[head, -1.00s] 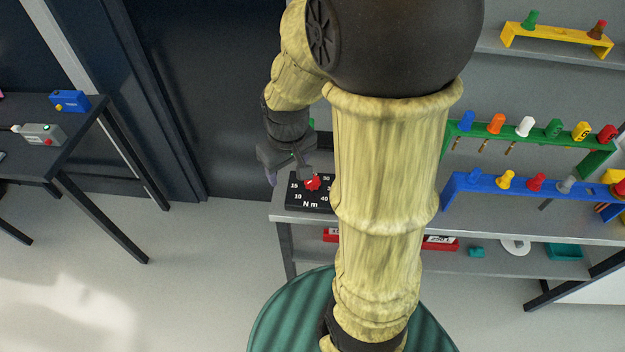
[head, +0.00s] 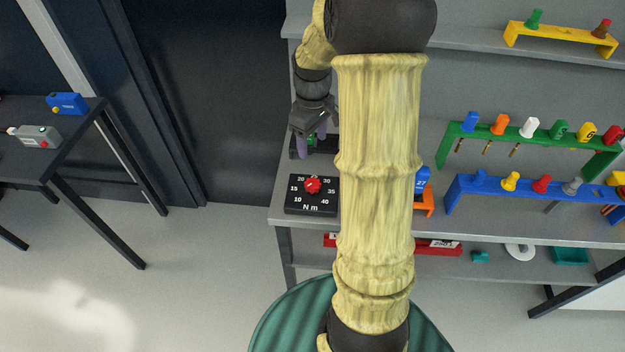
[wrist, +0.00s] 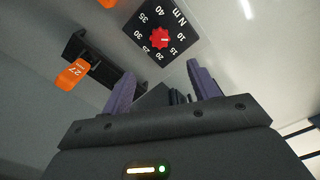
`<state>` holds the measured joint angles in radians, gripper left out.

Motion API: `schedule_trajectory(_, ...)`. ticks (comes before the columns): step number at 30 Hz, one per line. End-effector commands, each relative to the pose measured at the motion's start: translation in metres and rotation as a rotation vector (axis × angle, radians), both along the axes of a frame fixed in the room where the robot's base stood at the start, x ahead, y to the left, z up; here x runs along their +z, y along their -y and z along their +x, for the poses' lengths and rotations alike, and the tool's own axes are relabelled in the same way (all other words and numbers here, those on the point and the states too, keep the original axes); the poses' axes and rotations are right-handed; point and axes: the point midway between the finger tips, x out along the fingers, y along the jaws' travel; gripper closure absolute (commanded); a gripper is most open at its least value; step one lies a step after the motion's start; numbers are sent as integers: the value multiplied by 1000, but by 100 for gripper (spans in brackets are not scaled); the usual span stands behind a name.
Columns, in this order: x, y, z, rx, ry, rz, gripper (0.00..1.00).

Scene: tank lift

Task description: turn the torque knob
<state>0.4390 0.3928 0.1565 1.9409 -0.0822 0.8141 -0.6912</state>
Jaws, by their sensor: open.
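The torque knob (head: 312,185) is a red star-shaped knob on a black box (head: 296,208) marked N m, with numbers from 10 to 40 around it. The box stands at the left front corner of the grey shelf. The knob also shows in the wrist view (wrist: 159,38), beyond my fingers. My gripper (head: 310,150) is open and empty, behind the knob box in the head view and apart from the knob. Its purple fingers in the wrist view (wrist: 163,82) have a clear gap between them. The knob's pointer mark is too small to read.
A green rack (head: 540,140) and a blue rack (head: 530,187) with coloured handles stand right. My arm hides the shelf's middle. Free floor lies at left.

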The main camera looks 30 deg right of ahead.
Motion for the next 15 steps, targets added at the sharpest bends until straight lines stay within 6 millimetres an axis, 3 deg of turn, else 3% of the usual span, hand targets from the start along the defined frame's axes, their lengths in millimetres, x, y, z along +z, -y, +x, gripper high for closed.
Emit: schedule_trajectory(15,-90,-1,-1,0,-5,2,40)
